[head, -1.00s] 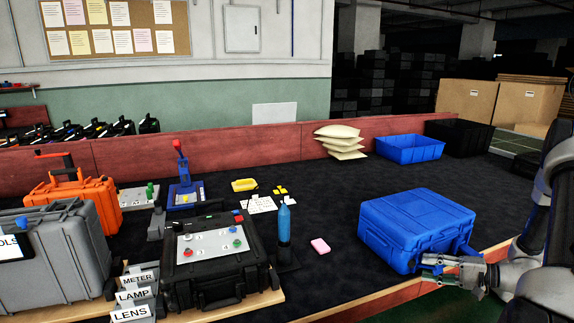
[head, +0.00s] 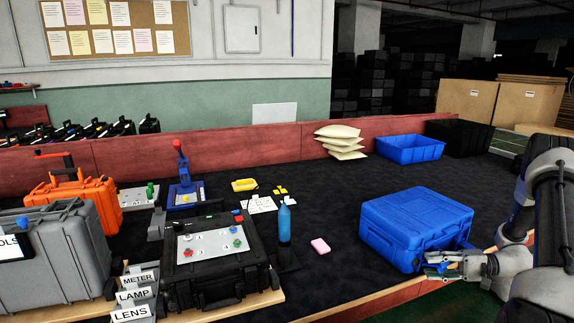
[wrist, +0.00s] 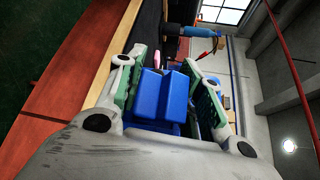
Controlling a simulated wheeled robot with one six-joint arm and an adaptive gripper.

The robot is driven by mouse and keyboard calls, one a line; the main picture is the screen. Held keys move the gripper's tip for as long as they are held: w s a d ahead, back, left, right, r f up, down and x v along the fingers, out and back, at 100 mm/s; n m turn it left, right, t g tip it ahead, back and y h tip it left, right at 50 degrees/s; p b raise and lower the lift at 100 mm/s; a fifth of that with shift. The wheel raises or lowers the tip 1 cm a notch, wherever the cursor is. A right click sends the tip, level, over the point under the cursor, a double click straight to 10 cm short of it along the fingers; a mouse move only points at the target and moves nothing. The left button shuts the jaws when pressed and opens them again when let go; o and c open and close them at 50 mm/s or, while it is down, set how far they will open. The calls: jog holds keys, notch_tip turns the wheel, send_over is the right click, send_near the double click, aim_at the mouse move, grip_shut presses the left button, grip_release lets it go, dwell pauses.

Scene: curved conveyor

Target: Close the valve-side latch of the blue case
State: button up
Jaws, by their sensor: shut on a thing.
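The blue case (head: 410,222) stands upright with its lid down near the table's front right edge. My gripper (head: 436,264) reaches in from the right at the case's front side, low by its right corner. In the wrist view my gripper (wrist: 165,82) has its green-padded fingers on either side of a blue part of the case (wrist: 160,92), which looks like a latch, and is shut on it. The fingers and wrist hide this spot in the head view, so the latch's angle cannot be told. The valve is not clearly seen.
A black instrument case (head: 222,290) is further left. A blue bin (head: 410,150) and pale bags (head: 340,143) sit behind.

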jog(key=shift+w+d+n+g+y, duration=0.2)
jog(key=shift+n+g, duration=0.2)
jog(key=shift+g, duration=0.3)
jog(key=shift+w+d+n+g+y, duration=0.1)
jog(key=shift+n+g+y, duration=0.1)
jog(key=shift+n+g, duration=0.35)
jog(key=shift+a, duration=0.1)
jog(key=shift+s+a, duration=0.7)
jog(key=shift+a, duration=0.25)
jog(key=o, duration=1.7)
jog(key=shift+o, duration=0.2)
jog(key=s+d+r, duration=0.1)
jog(key=s+d, duration=0.1)
jog(key=s, duration=0.3)
jog(key=shift+s+d+r, duration=0.25)
jog(key=shift+s+r, duration=0.05)
jog(key=shift+r, duration=0.05)
